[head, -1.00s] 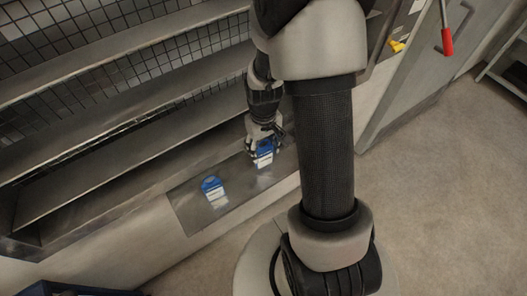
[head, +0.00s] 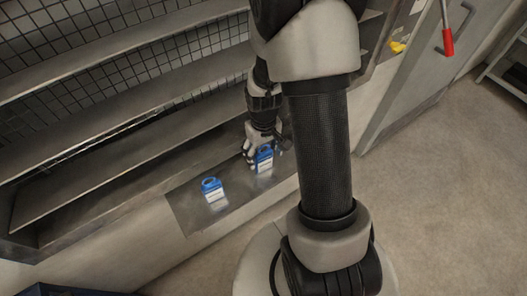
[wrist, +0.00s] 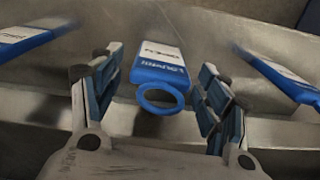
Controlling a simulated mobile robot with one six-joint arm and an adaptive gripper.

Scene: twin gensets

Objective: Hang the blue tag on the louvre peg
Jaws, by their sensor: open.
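A blue tag with a ring end and a white printed label (wrist: 160,62) lies between the fingers of my gripper in the wrist view; its ring points toward the gripper. In the head view this tag (head: 265,159) is on the metal ledge at my gripper (head: 258,150). In the wrist view my gripper (wrist: 157,68) is open, one finger on each side of the tag, with gaps visible. A second blue tag (wrist: 30,36) lies to the left and a third (wrist: 283,74) to the right. One other tag (head: 213,192) shows in the head view. I cannot see the louvre peg.
The tags lie on a grey metal ledge (head: 188,213). Metal shelves (head: 90,165) rise behind it against a dark tiled grid. A door with a red handle (head: 447,42) and a yellow item (head: 397,47) are at the upper right. Open floor lies at the right.

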